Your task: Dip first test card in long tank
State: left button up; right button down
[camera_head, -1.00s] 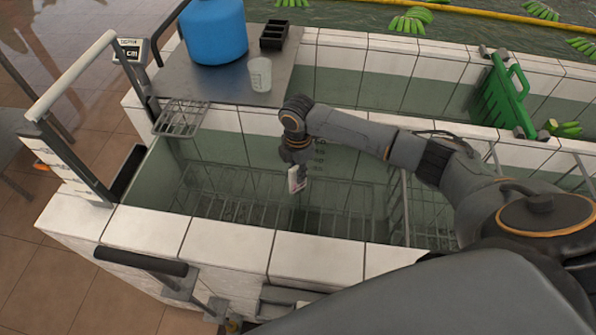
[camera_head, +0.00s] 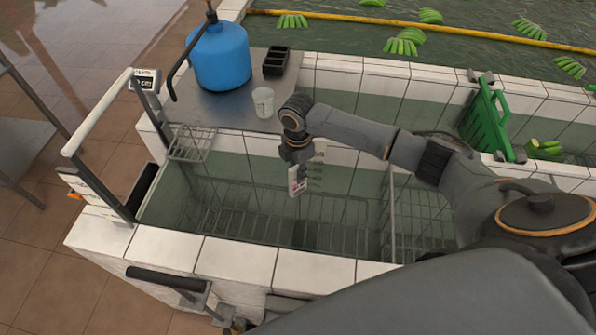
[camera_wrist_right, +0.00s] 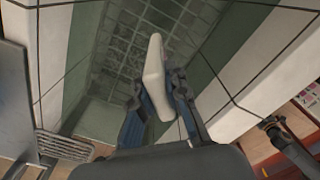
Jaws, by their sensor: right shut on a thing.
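The test card (camera_head: 297,182) is a small white card with red marks. My right gripper (camera_head: 297,164) is shut on it and holds it pointing down inside the long tank (camera_head: 235,258). In the right wrist view the pale card (camera_wrist_right: 155,78) sits between the two fingers of my right gripper (camera_wrist_right: 158,95). The tank has white tile rims, green lower walls and a wire rack low inside. I cannot tell whether the card's lower end touches the water. My left gripper is not in view.
A steel shelf (camera_head: 225,112) at the tank's far left carries a blue jug (camera_head: 220,58), a clear beaker (camera_head: 263,102) and a black tray (camera_head: 275,62). A wire basket (camera_head: 190,143) hangs below it.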

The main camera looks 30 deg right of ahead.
notch_tip(320, 180, up, 13)
dwell(0.7)
jog(key=shift+f, duration=0.15)
dwell(1.2)
jog(key=shift+s+a+f+m+b, duration=0.3)
jog(key=shift+s+a+m+b, duration=0.1)
jog(key=shift+m+b, duration=0.35)
jog(key=s+a+f+m+b, duration=0.2)
jog(key=s+m+b, duration=0.4)
jog(key=m, duration=0.3)
jog(key=s+a+f+m+b, duration=0.3)
jog(key=s+f+m+b, duration=0.2)
jog(key=s+m+b, duration=0.2)
jog(key=shift+s+a+m, duration=0.2)
jog(key=shift+a+m, duration=0.05)
jog(key=shift+m, duration=0.8)
